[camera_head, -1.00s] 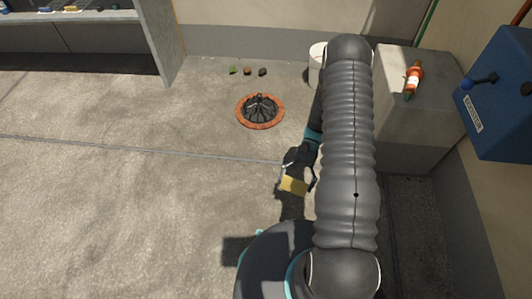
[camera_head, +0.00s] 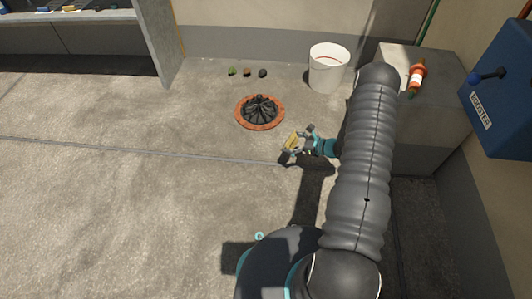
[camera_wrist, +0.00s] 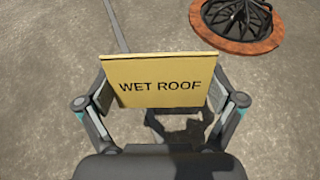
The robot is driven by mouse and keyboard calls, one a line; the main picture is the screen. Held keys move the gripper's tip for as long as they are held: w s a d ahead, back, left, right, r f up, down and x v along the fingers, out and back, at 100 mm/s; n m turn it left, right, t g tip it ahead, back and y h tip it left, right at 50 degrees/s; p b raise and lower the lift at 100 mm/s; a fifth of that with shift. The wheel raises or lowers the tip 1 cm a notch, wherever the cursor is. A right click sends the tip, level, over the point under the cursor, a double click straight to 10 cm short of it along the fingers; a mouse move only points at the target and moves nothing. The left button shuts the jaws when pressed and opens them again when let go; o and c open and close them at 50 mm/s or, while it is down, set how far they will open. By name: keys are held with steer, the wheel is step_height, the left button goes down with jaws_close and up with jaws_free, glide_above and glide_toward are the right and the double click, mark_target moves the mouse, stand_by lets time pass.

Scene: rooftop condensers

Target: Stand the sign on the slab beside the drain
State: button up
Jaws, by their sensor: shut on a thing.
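The sign is a yellow panel reading "WET ROOF" (camera_wrist: 160,82); in the head view it is small and tilted (camera_head: 291,141). My gripper (camera_head: 297,146) is shut on it, with one finger at each side edge in the wrist view (camera_wrist: 160,100). The drain (camera_head: 260,110) is a dark domed grate with an orange-brown ring, up and left of the sign in the head view. It also shows at the top right of the wrist view (camera_wrist: 240,22). The slab (camera_head: 150,200) is the grey concrete floor around it. Whether the sign touches the slab is unclear.
A white bucket (camera_head: 327,70) stands behind the drain to the right. Several small lumps (camera_head: 247,72) lie near the back wall. A concrete block (camera_head: 425,125) at right carries an orange-and-white bottle-like item (camera_head: 416,78). A blue box (camera_head: 500,95) is on the right wall. The slab to the left is clear.

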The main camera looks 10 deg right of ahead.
steer(key=b, duration=0.1)
glide_above(266, 153)
step_height(266, 153, down, 7)
steer(key=shift+w+r, duration=0.1)
steer(key=shift+f+b, duration=0.5)
steer(key=shift+f, duration=1.55)
steer(key=shift+f+b, duration=0.25)
steer(key=shift+b, duration=0.05)
steer(key=o, duration=0.7)
steer(key=shift+r, duration=0.1)
steer(key=shift+r, duration=0.1)
